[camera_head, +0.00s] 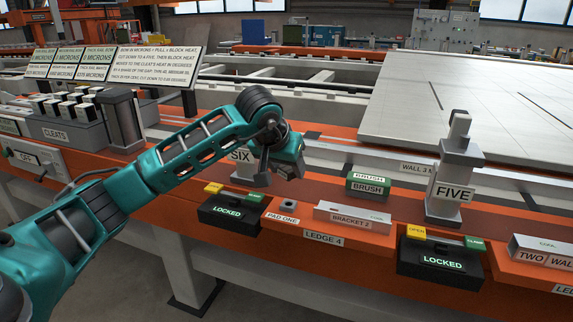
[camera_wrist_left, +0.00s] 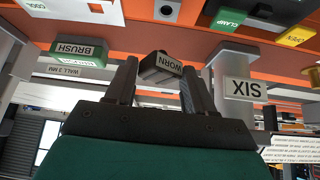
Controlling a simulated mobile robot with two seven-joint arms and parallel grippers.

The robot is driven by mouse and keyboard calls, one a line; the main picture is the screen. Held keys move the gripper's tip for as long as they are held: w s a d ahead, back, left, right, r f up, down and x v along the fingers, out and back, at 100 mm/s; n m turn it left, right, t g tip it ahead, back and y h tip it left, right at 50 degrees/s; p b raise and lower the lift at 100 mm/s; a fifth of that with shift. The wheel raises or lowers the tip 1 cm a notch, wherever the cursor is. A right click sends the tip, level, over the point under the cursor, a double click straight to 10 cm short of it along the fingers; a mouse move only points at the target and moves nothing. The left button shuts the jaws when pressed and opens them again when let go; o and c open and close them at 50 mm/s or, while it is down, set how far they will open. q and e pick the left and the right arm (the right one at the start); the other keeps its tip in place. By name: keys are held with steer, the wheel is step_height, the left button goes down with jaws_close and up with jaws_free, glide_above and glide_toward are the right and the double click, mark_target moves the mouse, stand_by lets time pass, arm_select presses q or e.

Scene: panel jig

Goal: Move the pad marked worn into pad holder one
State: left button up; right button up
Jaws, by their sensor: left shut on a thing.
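The pad marked worn (camera_wrist_left: 160,66) is a small dark block with a pale label. It sits between the two fingers of my left gripper (camera_wrist_left: 160,84), which is shut on it. In the head view my left gripper (camera_head: 288,164) hangs above the orange ledge beside the post marked six (camera_head: 243,168); I cannot make out the pad there. Pad holder one (camera_head: 281,217) is a pale grey block with a dark round hole, labelled PAD ONE. It also shows at the top of the left wrist view (camera_wrist_left: 167,10), apart from the pad. My right gripper is not in view.
A black locked box (camera_head: 228,214) stands left of the holder, and bracket 2 (camera_head: 352,217) right of it. The green brush block (camera_head: 368,187) and the post marked five (camera_head: 450,190) are further right. Another locked box (camera_head: 440,260) stands at the front.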

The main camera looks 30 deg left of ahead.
arm_select(q)
steer(key=shift+f+b, duration=1.35)
steer(key=shift+f, duration=1.25)
steer(key=shift+f+b, duration=0.6)
steer(key=shift+f, duration=0.55)
steer(key=o, duration=1.2)
steer(key=shift+o, duration=0.2)
steer(key=p+v, duration=0.2)
steer(key=v, duration=1.1)
steer(key=shift+p, duration=0.3)
